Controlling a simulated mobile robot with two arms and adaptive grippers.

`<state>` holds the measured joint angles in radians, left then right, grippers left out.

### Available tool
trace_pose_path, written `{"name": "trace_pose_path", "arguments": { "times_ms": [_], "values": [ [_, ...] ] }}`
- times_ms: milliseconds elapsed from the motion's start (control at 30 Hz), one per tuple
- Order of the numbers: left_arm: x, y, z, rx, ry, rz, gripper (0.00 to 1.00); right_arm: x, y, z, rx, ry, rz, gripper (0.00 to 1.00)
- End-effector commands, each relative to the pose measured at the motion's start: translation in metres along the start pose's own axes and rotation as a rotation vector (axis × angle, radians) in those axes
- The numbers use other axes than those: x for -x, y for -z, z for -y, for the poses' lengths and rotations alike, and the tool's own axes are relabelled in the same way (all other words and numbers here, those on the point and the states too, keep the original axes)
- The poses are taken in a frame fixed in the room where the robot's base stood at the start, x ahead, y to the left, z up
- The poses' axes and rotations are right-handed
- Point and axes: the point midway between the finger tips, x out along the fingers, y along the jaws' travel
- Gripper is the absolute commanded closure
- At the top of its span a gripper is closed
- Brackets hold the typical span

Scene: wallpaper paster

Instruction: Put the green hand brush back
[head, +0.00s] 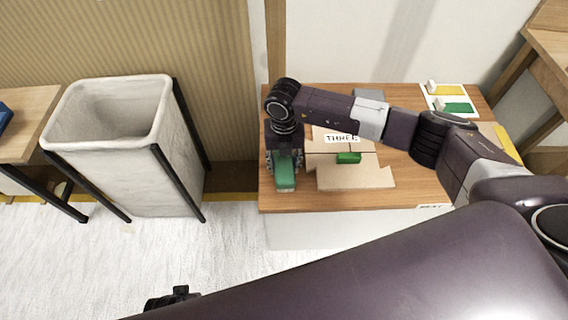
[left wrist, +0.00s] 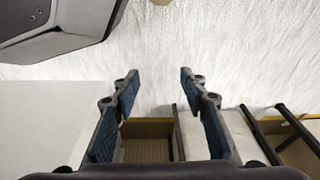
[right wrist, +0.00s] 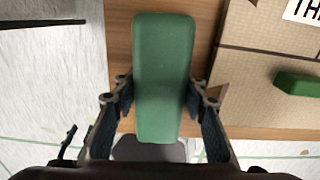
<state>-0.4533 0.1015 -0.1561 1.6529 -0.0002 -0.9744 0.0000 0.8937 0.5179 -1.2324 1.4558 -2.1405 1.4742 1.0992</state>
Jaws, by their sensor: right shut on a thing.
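The green hand brush (head: 285,180) is a long green block at the left end of the wooden table. It fills the middle of the right wrist view (right wrist: 165,60). My right gripper (head: 284,160) points down and is shut on it, one finger on each side. I cannot tell whether the brush touches the tabletop. My left gripper (left wrist: 155,80) is open and empty, away from the table. At the table's back right lie white cards with a yellow patch (head: 447,90) and a green patch (head: 456,107), each with a small white piece.
A cardboard box (head: 355,178) labelled THREE lies right of the brush, with a smaller green block (head: 348,158) on it. The wooden table (head: 275,201) has a bare left front edge. A whitish bin (head: 150,175) stands left of the table, across a gap.

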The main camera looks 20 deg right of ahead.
Motion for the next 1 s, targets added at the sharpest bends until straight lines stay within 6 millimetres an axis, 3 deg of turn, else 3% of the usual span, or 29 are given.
{"name": "trace_pose_path", "arguments": {
  "times_ms": [167, 533, 600, 800, 1000],
  "values": [
    [0.003, 0.003, 0.0, 0.0, 0.0, -0.004, 0.6, 0.0, 0.0, 0.0, 0.0, 0.0, 0.0, 0.43],
    [-0.001, -0.002, 0.001, 0.001, 0.001, 0.007, 0.6, 0.0, 0.0, 0.0, 0.001, 0.0, 0.0, 0.43],
    [0.004, 0.0, 0.001, 0.0, 0.001, 0.001, 0.6, 0.013, -0.001, 0.0, 0.001, -0.001, 0.002, 0.43],
    [-0.013, -0.016, -0.001, -0.002, -0.001, 0.017, 0.6, 0.049, 0.0, 0.002, 0.001, 0.0, 0.003, 0.43],
    [-0.021, -0.021, -0.001, -0.003, -0.002, 0.02, 0.6, 0.073, 0.0, 0.003, 0.0, -0.001, 0.001, 0.43]
  ]
}}
